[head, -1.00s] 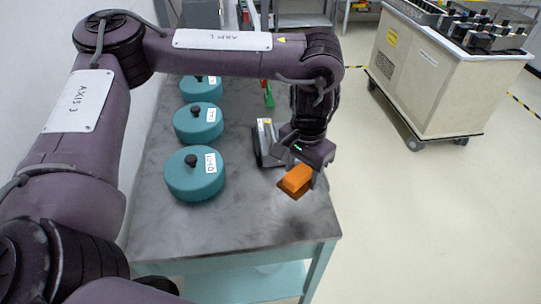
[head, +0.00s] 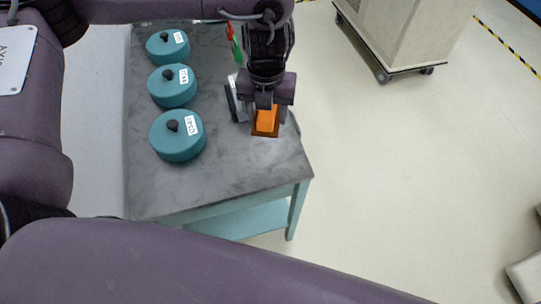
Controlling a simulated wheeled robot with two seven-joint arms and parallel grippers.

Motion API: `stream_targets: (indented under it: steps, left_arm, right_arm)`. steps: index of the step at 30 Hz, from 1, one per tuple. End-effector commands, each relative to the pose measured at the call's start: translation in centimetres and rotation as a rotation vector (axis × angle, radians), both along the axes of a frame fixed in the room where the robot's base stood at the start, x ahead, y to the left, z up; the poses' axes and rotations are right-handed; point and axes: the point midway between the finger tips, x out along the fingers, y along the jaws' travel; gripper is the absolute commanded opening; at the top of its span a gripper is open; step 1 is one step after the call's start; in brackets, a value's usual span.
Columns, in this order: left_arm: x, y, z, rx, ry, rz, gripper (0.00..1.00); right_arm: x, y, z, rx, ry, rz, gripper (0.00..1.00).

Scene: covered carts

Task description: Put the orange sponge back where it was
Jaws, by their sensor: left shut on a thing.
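The orange sponge (head: 266,121) is held in my left gripper (head: 266,108), above the right part of the grey table top (head: 222,175). The gripper points down and is shut on the sponge. I cannot tell exactly how high the sponge is above the table. Three teal round covers with black knobs stand in a row on the table: a near one (head: 178,142), a middle one (head: 172,91) and a far one (head: 167,48). Each has a white label. What is under them is hidden. My right gripper is not in view.
A grey and black device (head: 237,98) lies just left of the gripper, partly hidden. A red and green item (head: 234,42) is behind it. A beige cart (head: 400,35) stands at the back right. The table's front is clear.

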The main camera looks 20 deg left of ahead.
Motion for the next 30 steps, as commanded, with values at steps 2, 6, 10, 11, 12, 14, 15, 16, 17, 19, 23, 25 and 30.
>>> stream_targets:
  steps: [2,6,10,11,12,14,15,16,17,19,23,25,30]
  left_arm:
    - [-0.1,-0.3,0.8,-0.001,0.001,-0.141,0.32]
    - [-0.2,-0.5,1.1,-0.002,0.001,-0.309,0.32]
    - [-0.2,-0.6,0.3,-0.003,0.004,-0.37,0.32]
    - [-0.3,-0.7,-0.2,-0.004,0.004,-0.374,0.32]
    - [-0.3,-0.7,-1.0,-0.004,0.005,-0.376,0.32]
    - [-0.4,-0.6,-2.5,-0.004,0.009,-0.373,0.32]
    - [-0.4,-0.7,-3.6,-0.006,0.009,-0.374,0.32]
    - [-0.4,-0.7,-4.4,-0.006,0.01,-0.373,0.32]
    - [-0.4,-0.7,-5.2,-0.006,0.009,-0.372,0.32]
    - [-0.4,-0.7,-7.0,-0.006,0.008,-0.372,0.32]
    - [-0.4,-0.7,-10.5,-0.006,0.007,-0.37,0.32]
    - [-0.4,-0.7,-12.2,-0.006,0.007,-0.369,0.32]
    - [-0.3,-0.7,-14.8,-0.004,0.002,-0.372,0.32]
  right_arm:
    - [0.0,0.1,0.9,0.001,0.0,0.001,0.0]
    - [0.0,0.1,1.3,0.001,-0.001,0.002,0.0]
    - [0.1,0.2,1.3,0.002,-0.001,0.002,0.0]
    - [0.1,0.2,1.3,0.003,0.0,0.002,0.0]
    - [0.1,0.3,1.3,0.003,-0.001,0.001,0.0]
    - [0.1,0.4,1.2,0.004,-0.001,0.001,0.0]
    - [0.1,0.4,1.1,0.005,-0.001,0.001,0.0]
    - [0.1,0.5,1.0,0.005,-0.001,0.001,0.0]
    - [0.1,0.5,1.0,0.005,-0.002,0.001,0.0]
    - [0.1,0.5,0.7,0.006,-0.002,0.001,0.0]
    - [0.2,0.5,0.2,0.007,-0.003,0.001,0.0]
    - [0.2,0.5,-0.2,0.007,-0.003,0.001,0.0]
    - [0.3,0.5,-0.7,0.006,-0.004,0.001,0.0]
